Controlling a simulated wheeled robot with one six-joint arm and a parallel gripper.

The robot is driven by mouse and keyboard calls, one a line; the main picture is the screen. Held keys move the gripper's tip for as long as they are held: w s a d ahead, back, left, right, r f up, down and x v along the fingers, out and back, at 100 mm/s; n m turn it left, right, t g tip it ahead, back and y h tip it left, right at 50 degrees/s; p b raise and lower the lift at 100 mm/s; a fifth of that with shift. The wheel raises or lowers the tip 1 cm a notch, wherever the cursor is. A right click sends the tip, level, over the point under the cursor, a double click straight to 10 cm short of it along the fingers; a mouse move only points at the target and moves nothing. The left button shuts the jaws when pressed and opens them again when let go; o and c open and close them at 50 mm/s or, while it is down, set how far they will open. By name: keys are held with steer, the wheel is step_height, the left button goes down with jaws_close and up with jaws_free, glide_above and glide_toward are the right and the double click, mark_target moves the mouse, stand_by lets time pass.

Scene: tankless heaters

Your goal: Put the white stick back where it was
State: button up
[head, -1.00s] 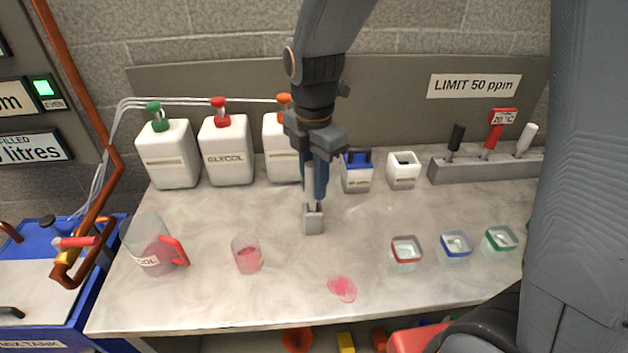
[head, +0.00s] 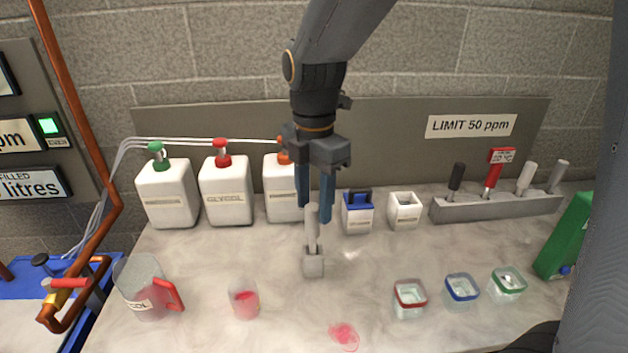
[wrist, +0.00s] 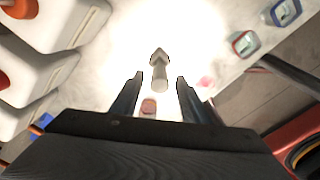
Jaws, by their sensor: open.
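A pale grey-white stick (head: 312,232) with a square block at its lower end stands upright on the bench. It also shows in the wrist view (wrist: 160,76), between and beyond the fingertips. My gripper (head: 315,208) is open just above and behind it, its two blue fingers apart and not closed on it. At the back right, a grey rack (head: 497,208) holds a black-handled stick (head: 456,178), a red thermometer (head: 494,175), a white-handled stick (head: 526,178) and a grey-handled stick (head: 558,177). I cannot tell whether the rack has a free slot.
White pump bottles (head: 226,190) stand at the back left. A jug (head: 147,288), a pink-filled cup (head: 243,300) and a pink spill (head: 344,335) are in front. Small tubs (head: 461,289) stand front right, with a green container (head: 568,240) at the right edge.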

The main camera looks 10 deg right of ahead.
step_height(320, 180, up, 6)
steer(key=shift+f+b, duration=0.1)
steer(key=shift+b, duration=0.35)
steer(key=s+d+f+m, duration=0.4)
steer(key=d+f+m, duration=0.2)
steer(key=m, duration=0.6)
steer(key=s+d+f+m, duration=0.3)
steer(key=d+f+m, duration=0.3)
steer(key=f+m, duration=0.3)
steer(key=m, duration=0.3)
steer(key=shift+s+d+m+t, duration=0.3)
steer(key=shift+s+m+t, duration=0.1)
